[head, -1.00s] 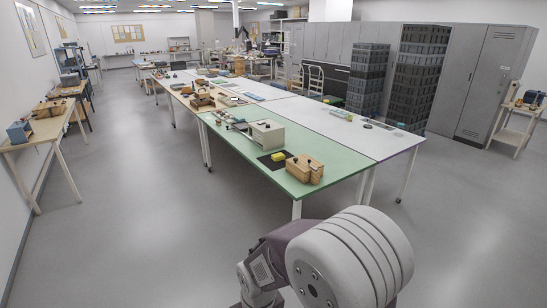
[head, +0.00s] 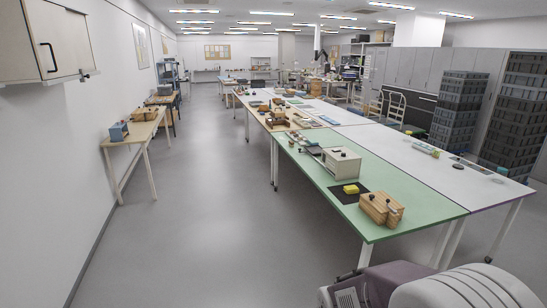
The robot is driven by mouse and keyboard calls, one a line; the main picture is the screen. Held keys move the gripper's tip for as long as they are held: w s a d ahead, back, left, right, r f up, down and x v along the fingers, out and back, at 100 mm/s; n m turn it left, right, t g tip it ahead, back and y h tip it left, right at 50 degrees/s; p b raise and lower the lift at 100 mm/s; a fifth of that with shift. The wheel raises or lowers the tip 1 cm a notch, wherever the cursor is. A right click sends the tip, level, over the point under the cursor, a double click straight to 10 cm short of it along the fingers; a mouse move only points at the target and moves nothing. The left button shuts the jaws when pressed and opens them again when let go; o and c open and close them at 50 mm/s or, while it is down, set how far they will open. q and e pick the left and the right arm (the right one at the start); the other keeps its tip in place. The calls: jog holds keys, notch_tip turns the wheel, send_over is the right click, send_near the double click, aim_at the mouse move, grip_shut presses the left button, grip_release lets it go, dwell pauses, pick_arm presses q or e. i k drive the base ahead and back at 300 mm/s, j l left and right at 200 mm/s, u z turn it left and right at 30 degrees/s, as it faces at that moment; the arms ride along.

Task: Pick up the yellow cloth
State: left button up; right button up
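A small yellow item (head: 351,189), which may be the yellow cloth, lies on a dark mat (head: 340,196) near the close end of the green-topped table (head: 400,172). It is too small to tell whether it is folded cloth or a block. A wooden box (head: 381,208) stands just right of it and a pale box (head: 341,162) stands behind it. Neither of my grippers shows in the head view. Only part of my own arm shows at the bottom right, well short of the table.
White tables (head: 424,153) adjoin the green one. Stacked dark crates (head: 460,110) and grey lockers (head: 410,68) stand at the right. A wooden side table (head: 137,135) and a wall cabinet (head: 45,40) are at the left. The grey floor (head: 190,220) between is clear.

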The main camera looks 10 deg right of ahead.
aim_at(353, 189)
jog(key=i+l+z, duration=0.1)
jog(key=i, duration=0.65)
jog(key=i+l+z, duration=0.1)
jog(key=i+l, duration=0.15)
jog(key=i, duration=0.5)
jog(key=i+l+z, duration=0.1)
jog(key=i, duration=0.7)
jog(key=i+z, duration=0.2)
jog(key=i, duration=0.2)
jog(key=i+j+z, duration=0.15)
jog(key=i, duration=0.3)
jog(key=i+j+z, duration=0.2)
jog(key=i, duration=0.2)
jog(key=i+l+z, duration=0.1)
jog(key=i+z, duration=0.2)
jog(key=z, duration=0.15)
jog(key=i+z, duration=0.35)
jog(key=z, duration=0.15)
